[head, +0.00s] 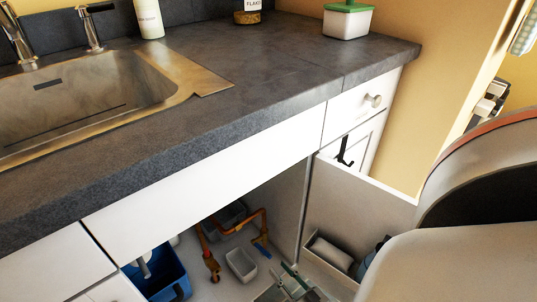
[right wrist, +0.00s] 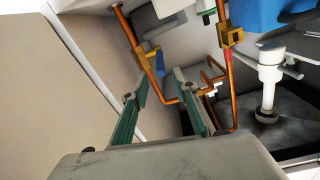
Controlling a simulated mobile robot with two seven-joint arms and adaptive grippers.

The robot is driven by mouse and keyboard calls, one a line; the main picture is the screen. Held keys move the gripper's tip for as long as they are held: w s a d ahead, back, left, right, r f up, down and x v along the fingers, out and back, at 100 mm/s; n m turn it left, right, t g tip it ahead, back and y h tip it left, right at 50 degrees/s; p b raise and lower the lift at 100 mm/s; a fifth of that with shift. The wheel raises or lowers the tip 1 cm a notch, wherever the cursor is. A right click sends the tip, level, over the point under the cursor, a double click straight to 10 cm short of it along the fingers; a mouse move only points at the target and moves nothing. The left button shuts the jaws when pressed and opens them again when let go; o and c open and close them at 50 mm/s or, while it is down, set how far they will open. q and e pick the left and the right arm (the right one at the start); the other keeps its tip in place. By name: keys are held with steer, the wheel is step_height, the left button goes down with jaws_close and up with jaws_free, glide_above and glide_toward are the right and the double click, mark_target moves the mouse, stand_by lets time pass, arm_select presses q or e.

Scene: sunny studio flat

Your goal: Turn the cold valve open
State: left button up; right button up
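The cold valve, with a blue handle (head: 262,250), sits low on the right copper pipe inside the open cabinet under the sink. In the right wrist view its blue handle (right wrist: 158,63) shows by the brass body (right wrist: 140,54) on the left pipe, just beyond my fingertips. The handle's exact angle to the pipe is hard to tell. A second valve with a red handle (head: 213,277) is on the left pipe. My right gripper (head: 288,275) is at the cabinet opening, in front of the cold valve. Its green fingers (right wrist: 160,82) are apart, with no visible grip on the handle. My left gripper is not in view.
A blue bucket (head: 165,270) stands left of the pipes. A small white tub (head: 241,265) sits between the valves. The open cabinet door (head: 365,190), with a bin on its inside, bounds the right. The dark countertop (head: 270,75) overhangs the opening.

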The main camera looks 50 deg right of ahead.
mark_target(268, 256)
steer(key=x, duration=0.7)
steer(key=shift+w+d+b, duration=0.1)
steer(key=shift+w+b, duration=0.15)
steer(key=shift+b, duration=0.1)
jaws_close()
